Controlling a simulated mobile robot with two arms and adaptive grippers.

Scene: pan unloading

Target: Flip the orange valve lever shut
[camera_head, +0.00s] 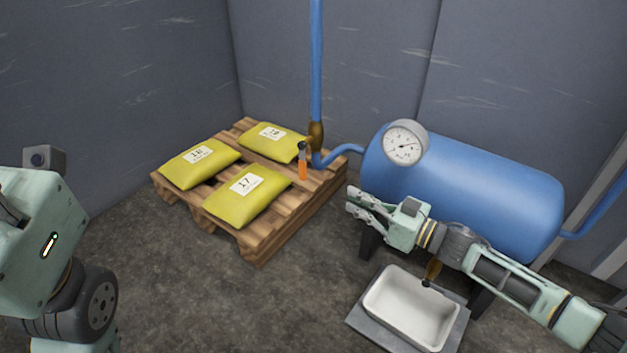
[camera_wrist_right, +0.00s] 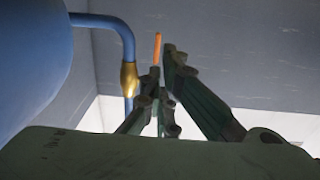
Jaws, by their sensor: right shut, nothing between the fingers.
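The orange valve lever (camera_head: 303,168) hangs down beside the brass valve (camera_head: 316,135) on the upright blue pipe. In the right wrist view, which looks upside down, the orange lever (camera_wrist_right: 157,48) shows just beyond my fingertips, and the brass valve (camera_wrist_right: 129,78) is to its left. My right gripper (camera_head: 350,202) is shut and empty, in front of the tank's left end, right of and lower in the picture than the lever. It also shows in the wrist view (camera_wrist_right: 163,70). I cannot tell the exact gap to the lever. My left gripper is out of view.
A blue tank (camera_head: 480,185) with a round gauge (camera_head: 405,143) stands behind my right arm. A wooden pallet (camera_head: 262,245) with yellow sacks (camera_head: 247,195) is left of the valve. A white basin (camera_head: 410,305) sits below my right arm. The floor in front is clear.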

